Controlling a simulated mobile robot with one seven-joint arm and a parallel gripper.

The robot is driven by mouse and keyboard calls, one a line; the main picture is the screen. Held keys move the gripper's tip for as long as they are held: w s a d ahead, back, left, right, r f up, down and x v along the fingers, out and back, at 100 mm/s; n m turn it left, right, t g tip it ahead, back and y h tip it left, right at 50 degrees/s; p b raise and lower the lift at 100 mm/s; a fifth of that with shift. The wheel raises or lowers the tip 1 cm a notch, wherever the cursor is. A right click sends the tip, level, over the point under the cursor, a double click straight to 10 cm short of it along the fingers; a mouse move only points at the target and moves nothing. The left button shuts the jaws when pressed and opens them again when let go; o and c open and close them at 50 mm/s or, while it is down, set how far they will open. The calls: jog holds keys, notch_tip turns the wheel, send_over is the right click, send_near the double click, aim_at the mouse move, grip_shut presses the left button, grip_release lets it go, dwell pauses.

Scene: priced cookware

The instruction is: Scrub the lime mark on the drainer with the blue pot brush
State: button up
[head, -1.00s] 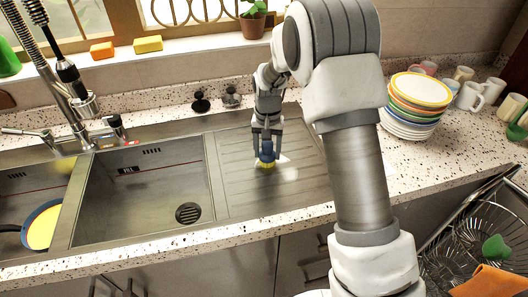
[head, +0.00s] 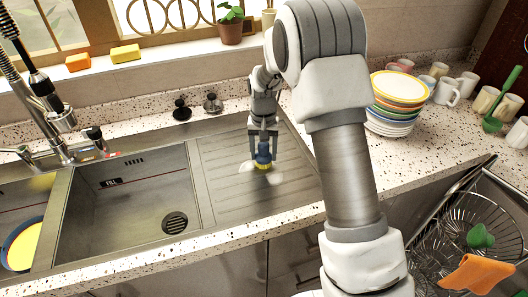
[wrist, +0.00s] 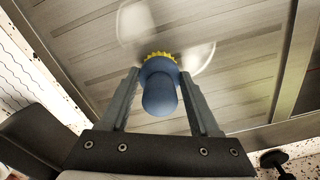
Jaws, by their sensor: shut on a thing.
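The blue pot brush (head: 263,154) has a blue knob and yellow bristles. My gripper (head: 263,143) is shut on its knob and holds it bristles down at the drainer (head: 225,185). In the wrist view the brush (wrist: 159,90) sits between the two fingers (wrist: 160,100). The lime mark (head: 273,177) is a pale patch on the ribbed steel drainer, beside and under the bristles. In the wrist view the whitish mark (wrist: 196,58) spreads on both sides of the bristles. The bristles seem to touch the drainer, but the contact is hard to tell.
The sink basin (head: 130,205) lies left of the drainer, with a tap (head: 62,120) behind. Stacked plates (head: 390,108) and several mugs stand on the counter at right. A wire rack (head: 485,225) is at lower right. Two dark knobs (head: 182,110) stand behind the drainer.

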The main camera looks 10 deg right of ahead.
jog(key=shift+s+a, duration=0.2)
jog(key=shift+a, duration=0.65)
jog(key=shift+s+a, duration=0.15)
jog(key=shift+a, duration=0.65)
jog(key=shift+s+a, duration=0.2)
jog(key=shift+a, duration=0.65)
jog(key=shift+r, duration=0.1)
jog(key=shift+r+p, duration=1.95)
jog(key=shift+r, duration=1)
notch_tip(320, 180, up, 3)
jog(key=shift+f+p, duration=0.1)
jog(key=shift+p, duration=0.9)
